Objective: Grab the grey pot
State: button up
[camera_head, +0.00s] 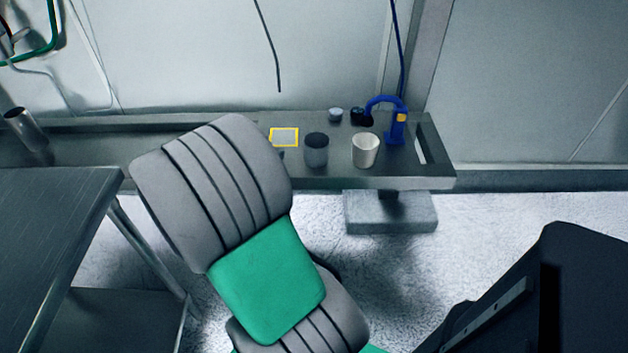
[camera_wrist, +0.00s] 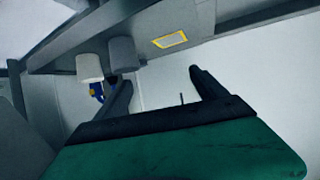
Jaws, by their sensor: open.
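The grey pot (camera_head: 316,152) is a small dark grey cup with a darker top, upright on the metal shelf (camera_head: 435,183) in the head view. It stands left of a white cup (camera_head: 365,151). The wrist view is turned over and shows the grey pot (camera_wrist: 123,55) beyond my left finger. My gripper (camera_wrist: 159,76) is open, with nothing between its two dark fingers, and looks apart from the pot. In the head view my grey and green arm hides the gripper.
A blue tool (camera_head: 397,128) stands right of the cups. A small round grey item (camera_head: 335,115) and a dark one (camera_head: 357,117) sit behind. A yellow-framed plate (camera_head: 284,137) lies left of the pot. A metal table (camera_head: 50,225) stands at left.

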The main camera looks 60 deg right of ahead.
aim_at(311, 148)
jog(key=shift+o, duration=1.1)
jog(key=s+d+f+h+b, duration=0.1)
jog(key=s+d+f+b, duration=0.1)
jog(key=d, duration=0.1)
jog(key=s+d+f+m+g+h+b, duration=0.1)
jog(key=s+d+f+h+b, duration=0.1)
jog(key=f, duration=0.1)
jog(key=s+d+f+h+b, duration=0.2)
jog(key=s+d+f, duration=0.1)
jog(key=shift+d+m, duration=0.3)
jog(key=shift+s+d+r+h, duration=0.2)
jog(key=shift+d+h, duration=0.05)
jog(key=shift+h, duration=0.15)
jog(key=d, duration=0.7)
jog(key=shift+d+r, duration=0.3)
jog(key=shift+r, duration=0.05)
jog(key=shift+c, duration=0.2)
jog(key=c, duration=1.4)
